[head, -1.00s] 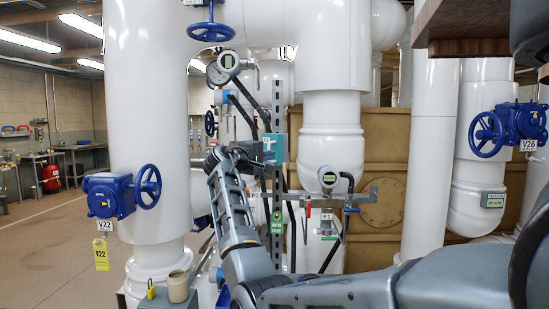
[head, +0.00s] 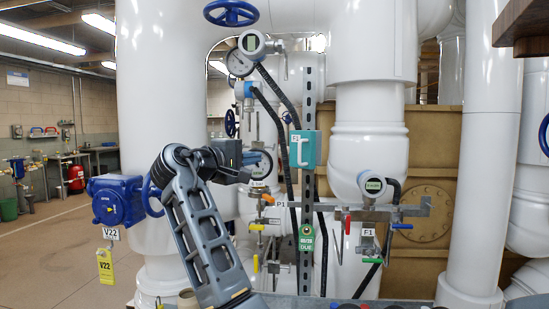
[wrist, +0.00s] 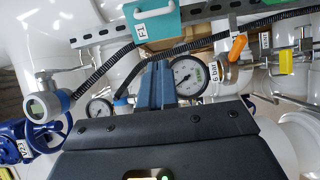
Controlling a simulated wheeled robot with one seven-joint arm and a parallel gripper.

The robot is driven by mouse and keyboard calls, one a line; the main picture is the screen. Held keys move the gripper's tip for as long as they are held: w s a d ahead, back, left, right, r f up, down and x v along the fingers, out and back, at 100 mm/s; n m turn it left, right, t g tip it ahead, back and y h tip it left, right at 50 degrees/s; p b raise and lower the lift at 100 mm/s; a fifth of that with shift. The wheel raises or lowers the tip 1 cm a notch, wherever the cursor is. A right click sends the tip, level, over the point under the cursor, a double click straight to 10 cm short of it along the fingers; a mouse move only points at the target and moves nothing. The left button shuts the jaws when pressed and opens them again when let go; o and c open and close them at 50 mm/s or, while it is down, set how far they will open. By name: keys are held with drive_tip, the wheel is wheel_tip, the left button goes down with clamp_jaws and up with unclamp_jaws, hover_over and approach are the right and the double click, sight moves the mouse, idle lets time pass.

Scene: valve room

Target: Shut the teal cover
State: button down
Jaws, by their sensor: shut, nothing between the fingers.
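The teal cover (head: 305,149) is on the upright slotted metal rail, with a white handle on its front. It also shows at the top of the wrist view (wrist: 152,22), cut off by the frame edge. I cannot tell from these frames how far it stands open. My gripper (head: 262,160) is left of the cover, a short gap away and not seen touching it.
A round gauge (head: 240,62) and a transmitter (head: 372,184) are close by. Thick white pipes stand on both sides. A blue valve (head: 117,200) is at left; open floor (head: 50,240) lies beyond.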

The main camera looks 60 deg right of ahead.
drive_tip(key=s+d+p, duration=0.2)
drive_tip(key=s+d, duration=0.2)
drive_tip(key=d, duration=0.7)
drive_tip(key=shift+d+p, duration=0.25)
drive_tip(key=shift+p, duration=0.15)
